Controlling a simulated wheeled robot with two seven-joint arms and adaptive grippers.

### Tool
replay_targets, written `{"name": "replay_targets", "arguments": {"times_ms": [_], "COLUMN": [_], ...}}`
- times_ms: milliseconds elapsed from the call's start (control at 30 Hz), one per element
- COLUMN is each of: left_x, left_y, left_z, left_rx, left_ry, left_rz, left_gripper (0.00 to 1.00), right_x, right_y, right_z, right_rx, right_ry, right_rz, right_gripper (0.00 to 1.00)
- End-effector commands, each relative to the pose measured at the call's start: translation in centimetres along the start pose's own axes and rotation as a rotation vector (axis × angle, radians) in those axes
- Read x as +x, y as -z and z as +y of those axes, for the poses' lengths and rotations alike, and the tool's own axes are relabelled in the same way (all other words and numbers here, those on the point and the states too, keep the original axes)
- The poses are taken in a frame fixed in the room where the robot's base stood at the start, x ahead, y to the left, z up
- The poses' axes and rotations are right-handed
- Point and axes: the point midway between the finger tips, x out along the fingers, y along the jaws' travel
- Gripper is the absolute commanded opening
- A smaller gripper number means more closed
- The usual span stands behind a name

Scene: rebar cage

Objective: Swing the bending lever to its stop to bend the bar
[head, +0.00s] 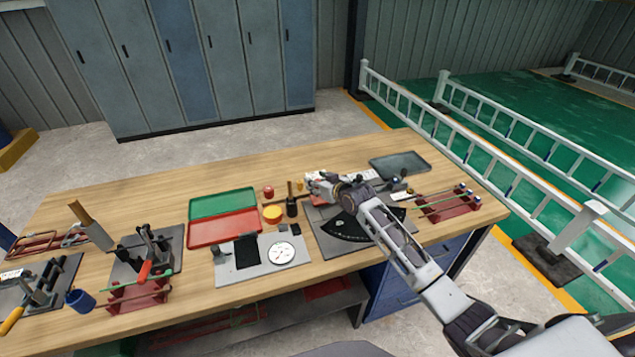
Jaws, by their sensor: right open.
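The bender stands on a grey plate (326,243) right of the middle of the bench, with a black angle scale (346,231) fanning out at its front. My right arm reaches in from the lower right across the bender. My right gripper (313,186) is open above the bender's back left. The gripper and forearm cover much of the bender, so I cannot clearly make out the lever or a bar in it. A red rack (447,209) with thin green bars stands to the right. My left gripper is out of view.
Left of the bender lie a grey plate with a round dial (282,253), a red tray (224,229) and a green tray (222,203). A dark tray (399,162) lies behind. The bench's back left is clear.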

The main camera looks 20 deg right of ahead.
Motion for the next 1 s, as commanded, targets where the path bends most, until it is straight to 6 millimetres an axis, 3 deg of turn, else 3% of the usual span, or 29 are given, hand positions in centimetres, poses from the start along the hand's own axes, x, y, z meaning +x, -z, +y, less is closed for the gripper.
{"name": "replay_targets", "arguments": {"times_ms": [67, 433, 1000], "left_x": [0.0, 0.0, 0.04], "left_y": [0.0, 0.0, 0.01], "left_z": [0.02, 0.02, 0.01], "left_rx": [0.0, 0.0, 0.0], "left_ry": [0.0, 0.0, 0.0], "left_rz": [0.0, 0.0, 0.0], "left_gripper": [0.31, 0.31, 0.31], "right_x": [-0.01, -0.02, -0.51], "right_y": [0.01, 0.01, -0.15], "right_z": [-0.01, 0.0, -0.29], "right_rx": [0.0, 0.0, -0.011], "right_ry": [0.0, 0.0, 0.02], "right_rz": [0.0, 0.0, 0.0], "right_gripper": [0.46, 0.0, 0.0]}}
